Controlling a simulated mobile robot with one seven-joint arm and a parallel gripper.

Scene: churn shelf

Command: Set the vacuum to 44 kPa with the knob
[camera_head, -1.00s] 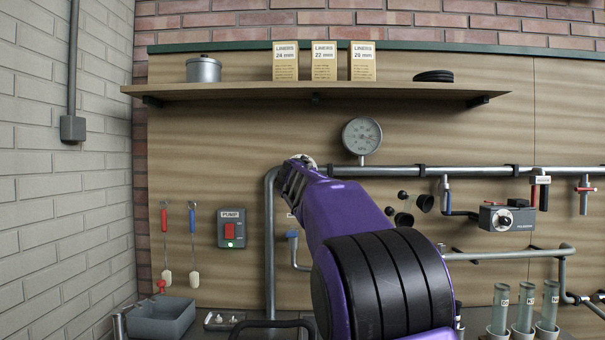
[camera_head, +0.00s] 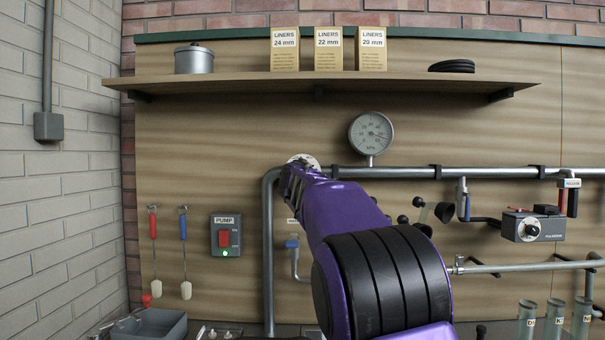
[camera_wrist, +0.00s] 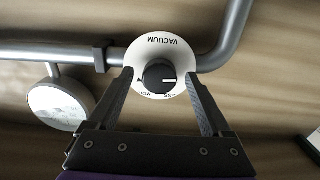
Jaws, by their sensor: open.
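In the wrist view the vacuum knob (camera_wrist: 155,73) is a black round knob with a white mark pointing right. It sits on a white round plate (camera_wrist: 160,44) lettered VACUUM, upside down in this view. My gripper (camera_wrist: 158,76) is open, its two fingers on either side of the knob, with gaps visible. In the head view my arm covers the knob and only the upper rim of the white plate (camera_head: 303,158) shows; my gripper (camera_head: 299,178) is at it. The round gauge (camera_head: 371,133) marked kPa is above the pipe; its needle points right, its exact reading too small to tell.
A grey pipe (camera_head: 480,173) runs along the wall and bends down beside the plate. A shelf (camera_head: 320,83) with liner boxes (camera_head: 328,49) is above. The pump switch box (camera_head: 226,236) at left has a green light. A pulsator box (camera_head: 533,226) is at right.

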